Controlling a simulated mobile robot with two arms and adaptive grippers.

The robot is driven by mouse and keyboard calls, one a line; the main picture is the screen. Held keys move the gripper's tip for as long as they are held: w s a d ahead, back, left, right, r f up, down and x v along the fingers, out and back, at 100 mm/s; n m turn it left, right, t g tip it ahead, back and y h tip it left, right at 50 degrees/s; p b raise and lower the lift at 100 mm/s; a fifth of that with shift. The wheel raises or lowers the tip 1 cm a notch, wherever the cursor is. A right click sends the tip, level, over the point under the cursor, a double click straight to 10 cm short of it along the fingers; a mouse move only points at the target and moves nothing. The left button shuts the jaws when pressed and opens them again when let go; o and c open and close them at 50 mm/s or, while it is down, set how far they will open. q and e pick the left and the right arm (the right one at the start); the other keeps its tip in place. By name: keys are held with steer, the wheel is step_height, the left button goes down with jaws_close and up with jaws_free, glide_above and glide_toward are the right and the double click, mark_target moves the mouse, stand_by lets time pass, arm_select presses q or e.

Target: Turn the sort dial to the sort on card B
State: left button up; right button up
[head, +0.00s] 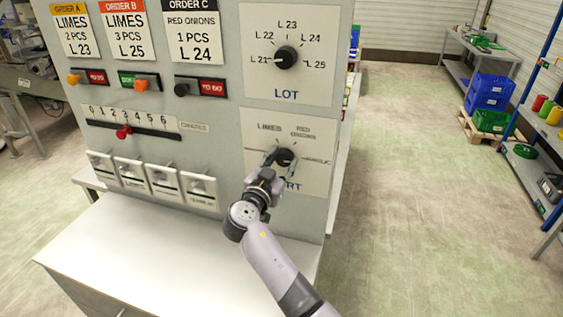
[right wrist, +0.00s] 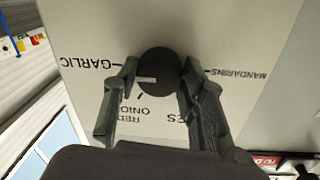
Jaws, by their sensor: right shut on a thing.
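The sort dial is a black round knob (right wrist: 158,68) on a pale plate (head: 255,135) low on the panel; it also shows in the head view (head: 285,157). My right gripper (head: 277,160) is shut on it, a finger on each side in the right wrist view (right wrist: 156,88). The knob's white mark points left in the right wrist view, toward the GARLIC side; exact alignment is unclear. LIMES and RED ONIONS labels are above the knob in the head view, GARLIC to its right; MANDARINS shows in the right wrist view. Card B (head: 124,32) reads LIMES, 3 PCS, L 25. My left gripper is not in view.
The lot dial (head: 286,58) sits above the sort dial. A red-knobbed slider (head: 124,132), several white flap switches (head: 163,179) and coloured order switches (head: 138,83) are to the left. A white ledge (head: 150,250) projects below.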

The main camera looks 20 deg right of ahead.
steer(key=c, duration=0.3)
steer(key=shift+c, duration=0.2)
